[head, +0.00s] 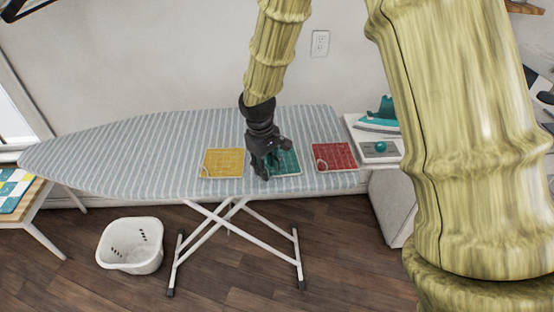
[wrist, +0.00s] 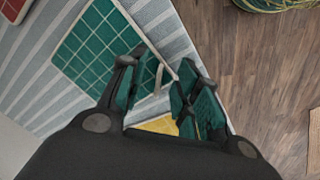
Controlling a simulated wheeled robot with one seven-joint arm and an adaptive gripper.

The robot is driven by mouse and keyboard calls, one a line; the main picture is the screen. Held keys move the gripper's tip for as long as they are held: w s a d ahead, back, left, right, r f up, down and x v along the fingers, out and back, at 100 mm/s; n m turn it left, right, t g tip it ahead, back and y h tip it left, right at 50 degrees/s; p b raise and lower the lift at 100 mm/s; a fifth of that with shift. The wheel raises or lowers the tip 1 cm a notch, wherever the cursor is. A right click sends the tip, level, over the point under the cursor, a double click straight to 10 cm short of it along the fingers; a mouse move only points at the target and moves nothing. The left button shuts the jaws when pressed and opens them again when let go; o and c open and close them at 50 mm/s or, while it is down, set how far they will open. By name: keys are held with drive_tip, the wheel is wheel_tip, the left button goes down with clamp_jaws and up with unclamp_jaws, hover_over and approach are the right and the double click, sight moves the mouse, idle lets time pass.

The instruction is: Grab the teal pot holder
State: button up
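The teal pot holder (head: 288,163) lies flat on the striped ironing board, between a yellow pot holder (head: 223,162) on its left and a red one (head: 334,156) on its right. In the head view my gripper (head: 266,170) is over its left part and hides some of it. In the wrist view the teal pot holder (wrist: 98,48) shows its grid pattern and pale edging. My gripper (wrist: 164,64) is open there, with the pot holder's pale corner loop (wrist: 158,80) appearing between the fingers. Whether the fingers touch anything is unclear.
The ironing board (head: 120,150) has free room on its left. A teal iron (head: 381,117) stands on a white cabinet (head: 392,210) at the right. A white basket (head: 130,258) is on the floor. A yellow pot holder corner (wrist: 160,125) shows below the fingers.

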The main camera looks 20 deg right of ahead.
drive_tip(key=shift+f, duration=0.7)
clamp_jaws()
